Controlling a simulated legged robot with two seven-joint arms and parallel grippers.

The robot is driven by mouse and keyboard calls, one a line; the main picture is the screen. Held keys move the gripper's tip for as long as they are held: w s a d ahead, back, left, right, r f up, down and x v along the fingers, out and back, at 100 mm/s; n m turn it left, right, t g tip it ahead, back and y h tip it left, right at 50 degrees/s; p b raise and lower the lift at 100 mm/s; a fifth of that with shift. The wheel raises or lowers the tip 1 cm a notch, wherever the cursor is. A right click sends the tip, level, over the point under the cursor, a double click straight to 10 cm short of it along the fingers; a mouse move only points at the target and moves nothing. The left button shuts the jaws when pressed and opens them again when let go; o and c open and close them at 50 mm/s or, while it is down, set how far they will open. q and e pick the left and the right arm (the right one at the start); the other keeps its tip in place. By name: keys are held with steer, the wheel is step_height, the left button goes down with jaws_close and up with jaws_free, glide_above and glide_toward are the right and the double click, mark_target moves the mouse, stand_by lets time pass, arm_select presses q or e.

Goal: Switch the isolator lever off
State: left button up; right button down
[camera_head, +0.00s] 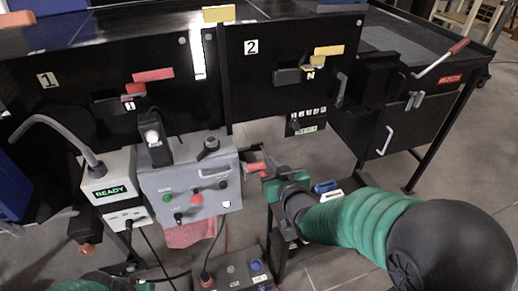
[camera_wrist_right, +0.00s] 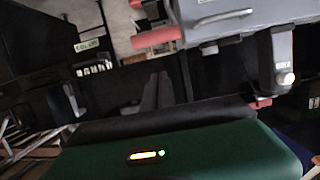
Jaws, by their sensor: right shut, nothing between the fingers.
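The grey control box (camera_head: 190,190) stands left of centre in the head view. A lever with a red grip (camera_head: 254,167) sticks out from its right side; I take it to be the isolator lever. It also shows in the right wrist view as a red bar (camera_wrist_right: 155,38) beside the grey box (camera_wrist_right: 220,22). My right gripper (camera_head: 268,174) is shut and empty, close to the red grip; I cannot tell if they touch. Its dark fingers show in the right wrist view (camera_wrist_right: 156,92), below the red bar. Part of my green left arm shows at the bottom left; its jaws are not clear.
A white box with a READY screen (camera_head: 109,192) and a bent grey tube stands left of the control box. Black panels marked 1 (camera_head: 75,100) and 2 (camera_head: 290,50) stand behind. Another button box (camera_head: 235,272) with cables sits below.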

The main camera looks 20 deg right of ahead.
mark_target(262, 164)
steer(key=w+f, duration=0.1)
steer(key=w, duration=0.1)
steer(key=w+f, duration=0.2)
steer(key=w, duration=0.1)
steer(key=w+f, duration=0.1)
steer(key=w, duration=0.1)
steer(key=shift+w+a+f, duration=0.2)
steer(key=shift+w+a, duration=0.1)
steer(key=shift+a, duration=0.05)
steer(key=shift+s+f, duration=0.25)
steer(key=shift+s, duration=0.2)
arm_select(q)
steer(key=shift+s+a+r, duration=0.1)
steer(key=shift+s+r, duration=0.25)
steer(key=shift+s, duration=0.1)
arm_select(e)
steer(key=shift+w+f, duration=0.1)
